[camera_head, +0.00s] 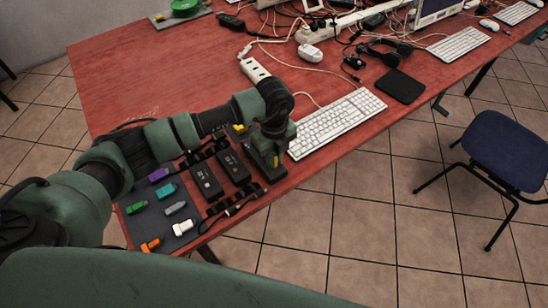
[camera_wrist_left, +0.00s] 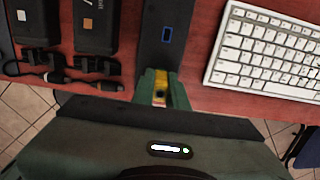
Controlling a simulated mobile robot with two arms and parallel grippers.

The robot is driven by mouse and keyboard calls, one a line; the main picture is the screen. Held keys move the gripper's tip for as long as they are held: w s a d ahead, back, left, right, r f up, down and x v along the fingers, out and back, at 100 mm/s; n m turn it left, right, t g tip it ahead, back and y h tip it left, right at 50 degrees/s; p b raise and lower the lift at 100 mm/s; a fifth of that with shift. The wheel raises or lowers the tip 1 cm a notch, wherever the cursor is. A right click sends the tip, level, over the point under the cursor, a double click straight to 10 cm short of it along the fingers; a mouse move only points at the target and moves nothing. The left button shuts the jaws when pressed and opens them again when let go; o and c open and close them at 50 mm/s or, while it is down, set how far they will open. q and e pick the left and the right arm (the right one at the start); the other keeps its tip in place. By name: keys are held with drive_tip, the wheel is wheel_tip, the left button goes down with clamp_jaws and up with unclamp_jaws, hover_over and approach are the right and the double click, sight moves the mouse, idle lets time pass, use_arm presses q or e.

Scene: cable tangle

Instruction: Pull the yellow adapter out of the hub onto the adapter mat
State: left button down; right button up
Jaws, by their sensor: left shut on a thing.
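The yellow adapter (camera_wrist_left: 160,90) is between the green fingers of my left gripper (camera_wrist_left: 163,92) in the left wrist view. My left gripper (camera_head: 277,158) also shows in the head view, pointing down and shut on the adapter. The dark hub (camera_wrist_left: 160,58) lies under and beyond the fingers, with a blue-rimmed port on its top. The adapter is at the hub's near end; I cannot tell whether it is still seated. The dark adapter mat (camera_head: 150,223) lies to the left, holding purple, teal, green, grey, white and orange adapters. My right gripper is not in view.
Two black boxes (camera_head: 206,180) with cables lie between the hub and the mat. A white keyboard (camera_head: 337,122) is close on the hub's right. A white power strip (camera_head: 254,69) and tangled cables lie further back. The table's front edge is near.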

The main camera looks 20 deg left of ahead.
use_arm(q)
drive_tip(key=shift+r+p, duration=0.85)
drive_tip(key=shift+r, duration=0.45)
